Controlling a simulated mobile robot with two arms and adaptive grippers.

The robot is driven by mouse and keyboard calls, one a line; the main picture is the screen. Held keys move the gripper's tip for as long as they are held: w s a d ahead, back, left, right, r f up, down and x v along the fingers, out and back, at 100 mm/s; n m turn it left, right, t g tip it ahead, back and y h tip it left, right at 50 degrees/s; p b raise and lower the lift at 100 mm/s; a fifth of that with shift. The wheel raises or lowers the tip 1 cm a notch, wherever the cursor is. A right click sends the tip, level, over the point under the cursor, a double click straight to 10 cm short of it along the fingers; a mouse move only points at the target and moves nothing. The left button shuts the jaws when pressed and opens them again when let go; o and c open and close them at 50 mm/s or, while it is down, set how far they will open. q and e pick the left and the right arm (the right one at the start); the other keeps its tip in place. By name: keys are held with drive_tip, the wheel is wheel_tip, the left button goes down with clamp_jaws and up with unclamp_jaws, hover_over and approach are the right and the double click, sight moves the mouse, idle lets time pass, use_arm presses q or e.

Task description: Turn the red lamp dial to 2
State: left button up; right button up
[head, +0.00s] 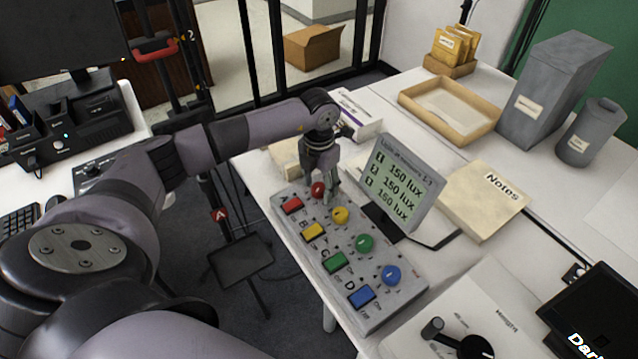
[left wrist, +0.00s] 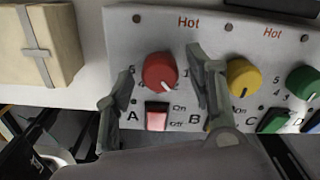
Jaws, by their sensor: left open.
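The red dial (head: 318,189) is in the row marked A on the grey control panel (head: 383,314), beside the red rocker switch (head: 292,205). In the left wrist view the red dial (left wrist: 160,71) shows a small white mark at its lower right; the exact number it points to is unclear. My left gripper (head: 326,194) is over the dial, pointing down. Its open fingers (left wrist: 160,80) are on either side of the dial, with gaps visible. In the head view the fingers hide part of the dial. My right gripper is not in view.
The yellow dial (left wrist: 243,77) sits close beside the right finger. Green and blue (head: 391,275) dials follow along the panel. A display (head: 404,182) reading 150 lux on each line stands behind. A tied box (left wrist: 40,45) lies beside the panel.

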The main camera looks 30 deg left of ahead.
sight(319, 187)
use_arm(q)
wheel_tip(319, 187, up, 12)
idle(0.5)
idle(0.4)
